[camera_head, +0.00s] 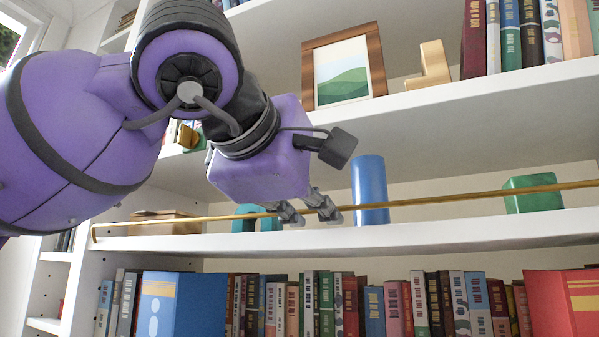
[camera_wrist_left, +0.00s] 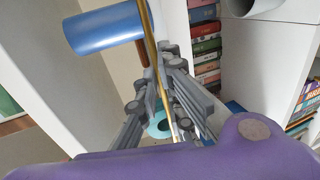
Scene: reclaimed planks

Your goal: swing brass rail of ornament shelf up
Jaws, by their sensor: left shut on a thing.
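The brass rail (camera_head: 440,199) runs across the front of the ornament shelf (camera_head: 400,238), a little above the board, with its bent left end at the shelf's left side. My left gripper (camera_head: 309,214) reaches down from above and is shut on the rail. In the left wrist view the rail (camera_wrist_left: 150,42) passes between the fingers (camera_wrist_left: 165,85). Behind the rail stand a blue cylinder (camera_head: 369,188), a green block (camera_head: 532,193) and a teal arch-shaped ornament (camera_head: 243,220), partly hidden by the gripper. My right gripper is not in view.
A wooden box (camera_head: 160,221) sits at the shelf's left end. The shelf above (camera_head: 480,97) holds a framed picture (camera_head: 343,68), a tan ornament (camera_head: 431,64) and several books. A row of books (camera_head: 330,300) fills the shelf below.

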